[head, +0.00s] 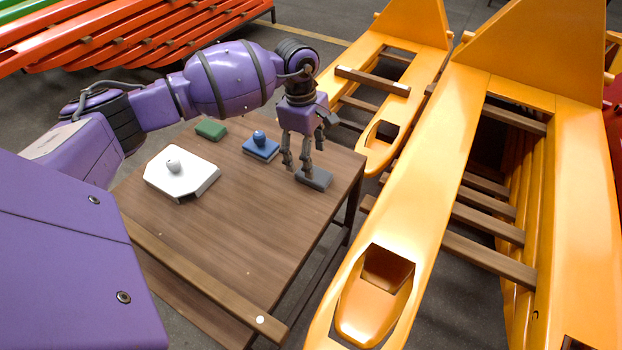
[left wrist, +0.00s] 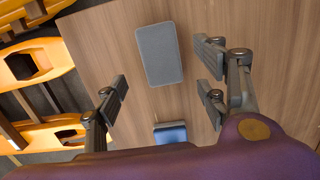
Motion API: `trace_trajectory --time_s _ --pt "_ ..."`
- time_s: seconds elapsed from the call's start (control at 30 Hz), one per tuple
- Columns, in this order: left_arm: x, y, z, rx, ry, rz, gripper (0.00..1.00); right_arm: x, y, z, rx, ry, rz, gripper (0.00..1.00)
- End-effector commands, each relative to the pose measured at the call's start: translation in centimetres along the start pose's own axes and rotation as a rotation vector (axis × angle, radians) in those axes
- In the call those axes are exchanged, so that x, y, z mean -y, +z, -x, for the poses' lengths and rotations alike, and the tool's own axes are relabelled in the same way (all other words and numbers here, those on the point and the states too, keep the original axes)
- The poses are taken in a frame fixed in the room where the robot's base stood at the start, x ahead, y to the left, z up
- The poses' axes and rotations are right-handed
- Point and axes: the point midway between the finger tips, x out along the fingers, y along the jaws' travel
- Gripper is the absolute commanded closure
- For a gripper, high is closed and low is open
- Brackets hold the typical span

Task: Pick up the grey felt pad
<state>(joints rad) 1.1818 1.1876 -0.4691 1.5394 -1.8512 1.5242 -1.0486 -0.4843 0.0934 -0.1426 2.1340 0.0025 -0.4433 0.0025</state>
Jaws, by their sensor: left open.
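The grey felt pad (head: 316,180) lies flat near the right edge of the wooden table in the head view. In the left wrist view the pad (left wrist: 160,54) is a grey rectangle beyond the fingertips, bare on top. My left gripper (head: 297,168) is above the table with its fingers pointing down by the pad. My right gripper is in neither view.
The wooden table (head: 225,245) also carries a blue block with a knob (head: 261,148), a green block (head: 211,130) and a white tray (head: 200,186) with a small pale object (head: 173,166) on it. Large yellow frames (head: 425,200) stand close on the right. The table's front middle is clear.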

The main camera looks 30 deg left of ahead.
Motion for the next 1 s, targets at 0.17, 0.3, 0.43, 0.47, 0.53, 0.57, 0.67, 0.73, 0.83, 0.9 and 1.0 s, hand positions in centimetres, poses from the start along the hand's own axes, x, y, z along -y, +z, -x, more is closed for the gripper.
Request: trace_trajectory --time_s 0.17,0.3,0.43,0.47,0.53,0.57,0.67,0.73,0.83,0.9,1.0 --pt "0.2 0.5 -2.3 0.004 -0.002 0.0 0.34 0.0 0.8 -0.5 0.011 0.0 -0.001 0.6" --pt "0.3 0.6 -4.5 0.004 -0.002 0.002 0.34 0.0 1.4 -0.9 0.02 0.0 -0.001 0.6" --pt "0.2 0.6 -5.1 0.005 0.0 0.002 0.34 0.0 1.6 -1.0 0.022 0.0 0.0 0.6" --pt "0.2 0.6 -5.0 0.004 0.001 0.002 0.34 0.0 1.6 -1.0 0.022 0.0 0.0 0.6" --pt "0.2 0.6 -5.0 0.004 0.001 0.002 0.34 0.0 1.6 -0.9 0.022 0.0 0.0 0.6" --pt "0.2 0.6 -5.0 0.004 0.001 0.002 0.34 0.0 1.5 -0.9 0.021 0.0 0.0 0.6" --pt "0.2 0.6 -4.9 0.004 0.001 0.002 0.44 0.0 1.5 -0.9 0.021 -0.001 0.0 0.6" --pt "0.2 0.6 -5.0 0.004 0.001 0.002 0.53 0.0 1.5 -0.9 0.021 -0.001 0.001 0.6" --pt "0.2 0.6 -5.0 0.004 0.001 0.002 0.66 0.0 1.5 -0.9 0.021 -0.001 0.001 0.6" --pt "0.2 0.6 -5.0 0.004 0.001 0.002 0.75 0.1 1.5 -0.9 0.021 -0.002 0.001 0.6" --pt "0.2 0.6 -4.9 0.004 0.001 0.002 0.81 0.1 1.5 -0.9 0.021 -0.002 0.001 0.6"
